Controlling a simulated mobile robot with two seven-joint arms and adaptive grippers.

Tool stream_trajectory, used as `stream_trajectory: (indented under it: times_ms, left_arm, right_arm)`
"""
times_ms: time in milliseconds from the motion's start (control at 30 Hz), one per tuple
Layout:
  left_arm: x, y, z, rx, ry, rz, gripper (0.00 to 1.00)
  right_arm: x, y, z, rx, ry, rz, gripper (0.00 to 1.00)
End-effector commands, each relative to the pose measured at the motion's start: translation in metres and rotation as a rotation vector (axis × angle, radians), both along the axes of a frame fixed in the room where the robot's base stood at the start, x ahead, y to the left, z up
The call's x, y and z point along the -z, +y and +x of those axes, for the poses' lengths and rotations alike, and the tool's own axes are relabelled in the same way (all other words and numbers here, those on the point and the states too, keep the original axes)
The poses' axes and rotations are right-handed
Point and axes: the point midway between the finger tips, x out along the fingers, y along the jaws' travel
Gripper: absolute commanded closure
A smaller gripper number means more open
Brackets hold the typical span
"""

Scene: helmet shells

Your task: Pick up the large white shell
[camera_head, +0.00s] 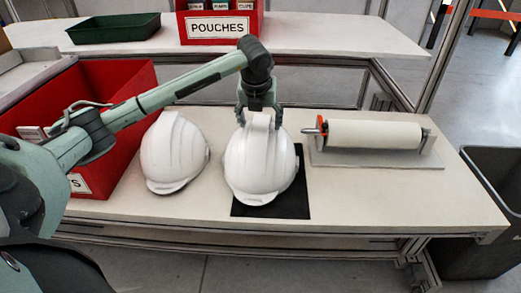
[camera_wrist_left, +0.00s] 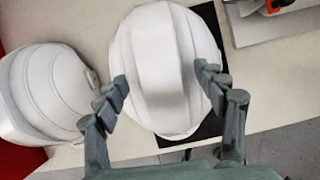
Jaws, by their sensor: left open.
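Two white helmet shells are on the light table in the head view. One white shell (camera_head: 262,165) sits on a black mat (camera_head: 292,206) near the middle; the other white shell (camera_head: 174,152) is to its left. They look close in size, and I cannot tell for sure which is the large one. My left gripper (camera_head: 260,121) is open, pointing down over the top of the shell on the mat. In the left wrist view, its fingers (camera_wrist_left: 163,79) lie on either side of that shell's raised centre ridge (camera_wrist_left: 158,50). Contact is unclear. My right gripper is not in view.
A red bin (camera_head: 120,85) stands left of the shells. A roll in a holder (camera_head: 375,135) is to the right. Behind, a shelf carries a green tray (camera_head: 115,28) and a red pouches box (camera_head: 220,24). A dark bin (camera_head: 490,200) stands off the right edge.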

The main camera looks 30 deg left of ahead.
Motion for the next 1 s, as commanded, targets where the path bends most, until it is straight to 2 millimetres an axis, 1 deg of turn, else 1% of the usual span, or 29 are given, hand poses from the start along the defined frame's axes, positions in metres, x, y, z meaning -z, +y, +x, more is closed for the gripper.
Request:
stream_trajectory:
  times_ms: [167,367,733,1000]
  left_arm:
    - [0.0001,0.0,0.0002,0.0,0.0,0.0,0.29]
    - [-0.0003,-0.0001,0.0002,0.0,0.0,-0.001,0.54]
    - [-0.0001,-0.0001,0.0,0.0,0.0,-0.001,1.0]
    - [-0.001,0.0,0.0005,-0.001,-0.002,0.0,1.0]
  right_arm:
    - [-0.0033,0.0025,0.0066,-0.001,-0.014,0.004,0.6]
    - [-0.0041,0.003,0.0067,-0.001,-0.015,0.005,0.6]
    - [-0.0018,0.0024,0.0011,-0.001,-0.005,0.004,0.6]
    - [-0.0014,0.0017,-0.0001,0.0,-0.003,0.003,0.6]
